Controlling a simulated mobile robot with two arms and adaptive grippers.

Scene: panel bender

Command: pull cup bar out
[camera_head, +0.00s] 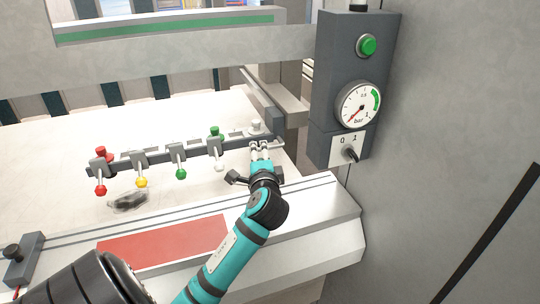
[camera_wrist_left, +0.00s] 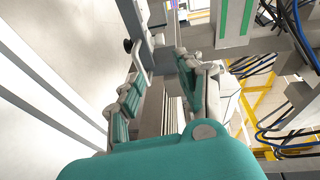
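The cup bar (camera_head: 198,151) is a dark bar with several grey clamps and red, yellow, green and white knobs. It lies slantwise above the pale machine bed. My left gripper (camera_head: 261,150) is at the bar's right end, close in front of it. In the left wrist view its two teal and grey fingers (camera_wrist_left: 160,62) stand apart, with grey bar parts beyond and between the tips. Whether they touch the bar I cannot tell. My right gripper is not in view.
A control box (camera_head: 352,85) with a green button, gauge and 0/1 switch hangs to the right of the bar. A ledge with a red panel (camera_head: 165,241) runs along the front. A small dark object (camera_head: 129,201) lies on the bed (camera_head: 90,226).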

